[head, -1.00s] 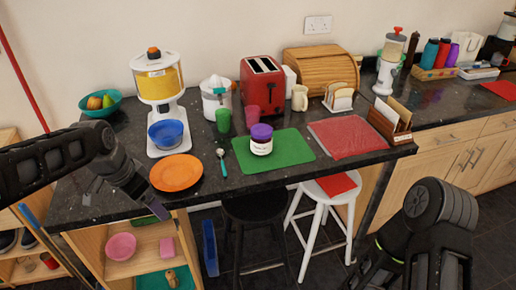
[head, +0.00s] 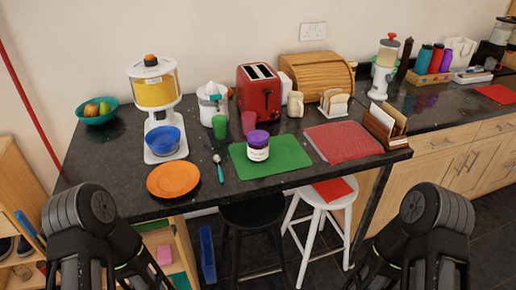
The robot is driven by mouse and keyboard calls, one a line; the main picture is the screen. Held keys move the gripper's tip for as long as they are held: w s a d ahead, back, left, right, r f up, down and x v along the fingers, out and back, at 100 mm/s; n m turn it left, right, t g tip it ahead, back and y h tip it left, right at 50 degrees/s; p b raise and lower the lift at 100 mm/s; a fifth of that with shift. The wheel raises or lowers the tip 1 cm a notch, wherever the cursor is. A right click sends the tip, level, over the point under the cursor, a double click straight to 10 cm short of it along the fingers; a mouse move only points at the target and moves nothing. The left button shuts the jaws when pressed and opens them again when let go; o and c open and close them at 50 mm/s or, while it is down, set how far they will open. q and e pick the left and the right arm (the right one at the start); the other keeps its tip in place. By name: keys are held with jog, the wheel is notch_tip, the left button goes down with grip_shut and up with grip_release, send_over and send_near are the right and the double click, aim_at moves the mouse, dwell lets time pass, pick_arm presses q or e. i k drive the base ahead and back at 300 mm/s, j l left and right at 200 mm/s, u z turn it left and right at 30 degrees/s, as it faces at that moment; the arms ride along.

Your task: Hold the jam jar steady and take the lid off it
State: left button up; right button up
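The jam jar (head: 258,153) stands upright on the green mat (head: 289,152), near the counter's front edge. Its purple lid (head: 257,138) sits on top of it. My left arm comes up at the lower left, in front of the counter, and my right arm at the lower right. Both are well away from the jar. The fingertips of both grippers are below the picture's bottom edge or hidden behind my own arm links.
An orange plate (head: 173,180) and a spoon (head: 219,168) lie left of the mat. A red mat (head: 342,142) lies to its right. Green (head: 220,126) and pink (head: 248,122) cups and a red toaster (head: 259,92) stand behind. Stools stand below the counter.

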aim_at(256, 154)
jog(key=u, duration=1.85)
jog(key=k+l, duration=0.3)
jog(key=k, duration=0.2)
jog(key=k+l, duration=0.25)
jog(key=k, duration=0.25)
